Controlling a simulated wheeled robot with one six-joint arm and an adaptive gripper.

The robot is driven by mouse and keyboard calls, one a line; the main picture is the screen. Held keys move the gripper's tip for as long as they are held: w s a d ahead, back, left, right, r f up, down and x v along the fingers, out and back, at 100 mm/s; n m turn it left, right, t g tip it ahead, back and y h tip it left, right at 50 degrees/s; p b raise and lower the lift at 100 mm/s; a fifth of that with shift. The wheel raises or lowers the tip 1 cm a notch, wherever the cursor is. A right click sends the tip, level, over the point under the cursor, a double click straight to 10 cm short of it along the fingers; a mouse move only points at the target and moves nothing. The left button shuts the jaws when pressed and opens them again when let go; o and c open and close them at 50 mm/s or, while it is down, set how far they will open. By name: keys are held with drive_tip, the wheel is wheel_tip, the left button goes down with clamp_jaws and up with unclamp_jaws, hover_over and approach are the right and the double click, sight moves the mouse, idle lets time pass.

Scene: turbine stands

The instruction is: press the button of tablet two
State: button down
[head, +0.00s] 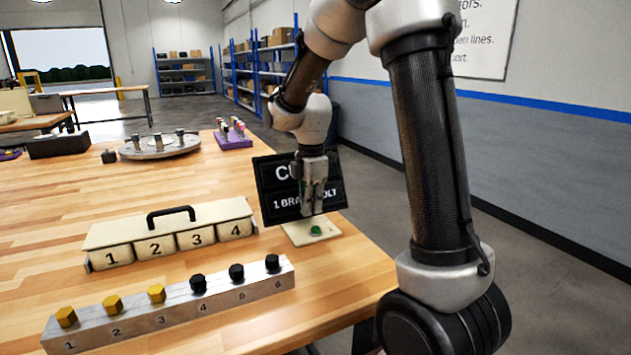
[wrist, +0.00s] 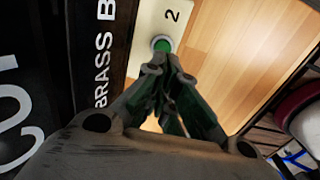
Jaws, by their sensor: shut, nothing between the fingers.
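Tablet two is a cream plate (head: 322,236) at the right edge of the wooden table, in front of a black sign. Its green button (head: 316,231) sits on top. In the wrist view the plate (wrist: 151,22) bears a "2", and the green button (wrist: 162,44) shows just past my fingertips. My gripper (head: 312,212) is shut and empty, pointing down over the plate close to the button. Whether the fingertips touch the button I cannot tell.
The black sign (head: 266,190) stands right beside my gripper. A cream box numbered 1 to 4 (head: 215,214) with a black handle and a metal bar with several bolts (head: 225,297) lie to the left. A round metal plate (head: 160,150) and a purple rack (head: 235,141) stand farther back.

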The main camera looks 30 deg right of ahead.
wheel_tip(320, 180, up, 8)
drive_tip(key=shift+w+a, duration=0.1)
idle(0.9)
drive_tip(key=s+d+r+m+t, duration=0.2)
drive_tip(key=s+m, duration=0.7)
drive_tip(key=s, duration=0.3)
drive_tip(key=s+d+r+m+t, duration=0.1)
drive_tip(key=s+m+t, duration=0.1)
drive_tip(key=s+m, duration=0.7)
drive_tip(key=s, duration=0.3)
drive_tip(key=shift+s+d+r, duration=0.25)
drive_tip(key=shift+d+r, duration=0.1)
